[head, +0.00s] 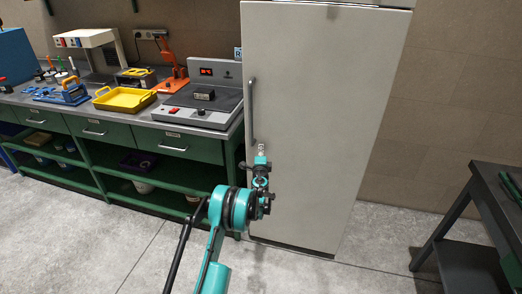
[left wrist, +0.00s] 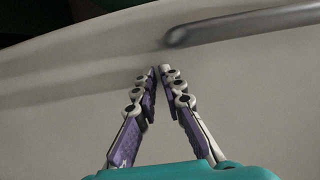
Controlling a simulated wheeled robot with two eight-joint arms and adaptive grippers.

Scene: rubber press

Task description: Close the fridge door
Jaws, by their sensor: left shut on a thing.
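The fridge door (head: 325,110) is a tall, pale grey panel in the head view. Its vertical metal handle (head: 252,110) is near the left edge. The door looks flat against the fridge; I cannot tell if a small gap is there. My left gripper (head: 261,150) is in front of the door's left part, just below the handle. In the left wrist view its fingers (left wrist: 161,72) are drawn together at the tips, over the pale door surface (left wrist: 60,110). What they grip cannot be made out. The handle (left wrist: 240,27) passes beyond them, at upper right. My right gripper is not in view.
A green workbench (head: 130,140) with a yellow tray (head: 125,100) and a grey press-like device (head: 200,105) stands left of the fridge. A dark table (head: 470,190) is at the right. The floor (head: 380,265) in front of the fridge is clear.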

